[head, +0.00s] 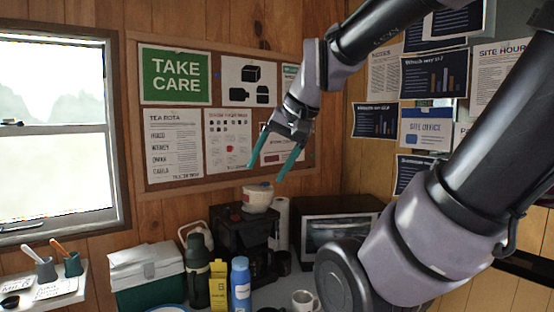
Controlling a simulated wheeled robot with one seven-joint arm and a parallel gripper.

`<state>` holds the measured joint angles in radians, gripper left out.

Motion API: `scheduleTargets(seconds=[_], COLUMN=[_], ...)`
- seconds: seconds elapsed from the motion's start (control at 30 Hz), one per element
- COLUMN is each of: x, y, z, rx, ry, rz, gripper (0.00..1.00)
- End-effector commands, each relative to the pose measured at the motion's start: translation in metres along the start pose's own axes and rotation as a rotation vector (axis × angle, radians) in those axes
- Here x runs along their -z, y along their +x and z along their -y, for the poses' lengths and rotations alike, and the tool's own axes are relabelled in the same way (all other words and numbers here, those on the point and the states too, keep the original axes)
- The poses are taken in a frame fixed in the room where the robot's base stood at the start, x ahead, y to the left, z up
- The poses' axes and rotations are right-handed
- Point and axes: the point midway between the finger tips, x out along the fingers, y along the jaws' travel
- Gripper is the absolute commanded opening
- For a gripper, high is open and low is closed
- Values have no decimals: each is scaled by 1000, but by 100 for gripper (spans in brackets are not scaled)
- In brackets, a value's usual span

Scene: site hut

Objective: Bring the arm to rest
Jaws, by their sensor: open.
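My gripper (272,171) has teal fingers that are spread apart and empty. It hangs in the air in front of the notice board, above the white tub (257,197) with a dark band. My arm comes in from the upper right and bends down to the gripper. The fingers point down and to the left, and they look clear of the tub in this view.
The tub sits on a black coffee machine (236,238). A microwave (325,228) stands to the right, partly behind my arm. A cool box (147,277), a dark flask (197,270), a blue bottle (240,283) and a mug (303,300) crowd the counter.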

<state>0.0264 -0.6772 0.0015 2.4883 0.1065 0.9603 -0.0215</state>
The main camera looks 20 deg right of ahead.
Motion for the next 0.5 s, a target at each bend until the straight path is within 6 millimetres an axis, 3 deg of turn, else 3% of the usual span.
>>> scheduleTargets(seconds=[0.17, 0.5], x=[4, 5], y=[-17, -18], z=[-9, -10], rx=[-36, -40], ry=[-103, -110], rz=[-95, -101], gripper=[72, 72])
